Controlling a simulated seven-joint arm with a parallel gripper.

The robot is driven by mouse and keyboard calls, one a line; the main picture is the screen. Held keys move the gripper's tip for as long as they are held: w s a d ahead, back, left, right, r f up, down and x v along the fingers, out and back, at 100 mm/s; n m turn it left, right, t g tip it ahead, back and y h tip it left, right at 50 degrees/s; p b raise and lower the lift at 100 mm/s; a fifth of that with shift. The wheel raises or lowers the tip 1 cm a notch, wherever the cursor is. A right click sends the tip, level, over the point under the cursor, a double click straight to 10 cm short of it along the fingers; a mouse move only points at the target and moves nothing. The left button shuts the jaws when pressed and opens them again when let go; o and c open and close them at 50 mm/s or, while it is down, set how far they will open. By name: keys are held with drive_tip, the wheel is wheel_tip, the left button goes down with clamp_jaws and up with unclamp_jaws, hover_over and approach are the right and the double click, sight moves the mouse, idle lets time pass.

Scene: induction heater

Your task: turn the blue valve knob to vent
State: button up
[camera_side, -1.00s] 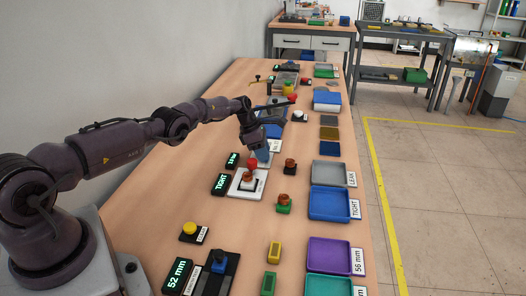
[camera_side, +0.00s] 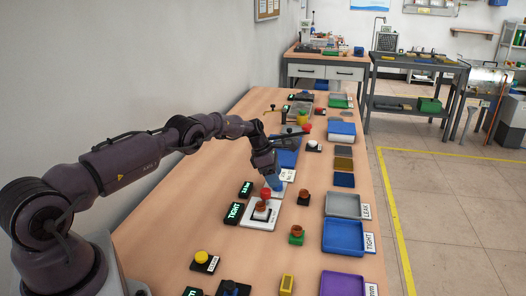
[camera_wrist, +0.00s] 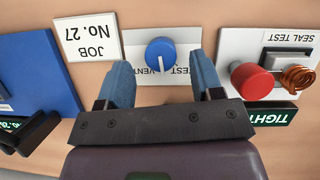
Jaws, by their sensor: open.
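The blue valve knob (camera_wrist: 160,54) sits on a white plate (camera_wrist: 138,36) in the wrist view. Its white pointer line points down in the picture, between the words VENT and TEST, which are partly covered. My gripper (camera_wrist: 160,66) is open, with one blue fingertip on each side of the knob and a visible gap to each. I cannot tell how high the tips are above the plate. In the side view, my gripper (camera_side: 274,184) is low over the plate behind the red button, and the knob is hidden.
The seal test unit stands close beside the knob, with a red button (camera_wrist: 252,81), a copper coil part (camera_wrist: 297,78) and a lit TIGHT display (camera_side: 234,213). A JOB No. 27 card (camera_wrist: 86,38) and a blue panel (camera_wrist: 35,70) lie on the other side.

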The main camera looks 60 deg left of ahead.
drive_tip(key=v, duration=1)
drive_tip(key=shift+s+r, duration=0.2)
drive_tip(key=shift+r, duration=0.1)
drive_tip(key=shift+a, duration=0.1)
drive_tip(key=w+d+m+g+y, duration=0.1)
drive_tip(key=d+m+y, duration=0.2)
drive_tip(key=d+m, duration=0.6)
drive_tip(key=w+a+f+m+y, duration=0.1)
drive_tip(key=f+m, duration=0.2)
drive_tip(key=f, duration=0.1)
drive_tip(key=w+a+f+m+y, duration=0.1)
drive_tip(key=a+f+m, duration=0.1)
drive_tip(key=f+m, duration=0.1)
drive_tip(key=w+a+f+m+y, duration=0.1)
drive_tip(key=a+f+m, duration=0.1)
drive_tip(key=f, duration=0.3)
drive_tip(key=shift+a+m, duration=0.2)
drive_tip(key=shift+m, duration=0.3)
drive_tip(key=c, duration=0.9)
